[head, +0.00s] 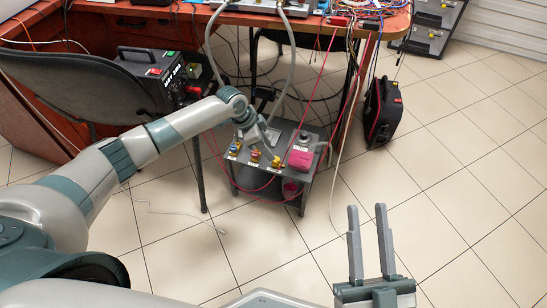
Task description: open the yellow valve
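The yellow valve (277,160) appears to be the yellow fitting on the front of a small dark grey stand, right of other small coloured fittings. It is tiny here, so its handle position is unclear. My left gripper (268,144) is pointed down over the stand, just above and left of the yellow valve. Its fingers are small and overlap the fittings, so I cannot tell whether they touch the valve or how far apart they are. My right gripper (367,207) is in the foreground at lower right, its two fingers apart with nothing between them.
Grey hoses (291,70) and red cables hang from the workbench (318,24). A black case (384,112) stands at right.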

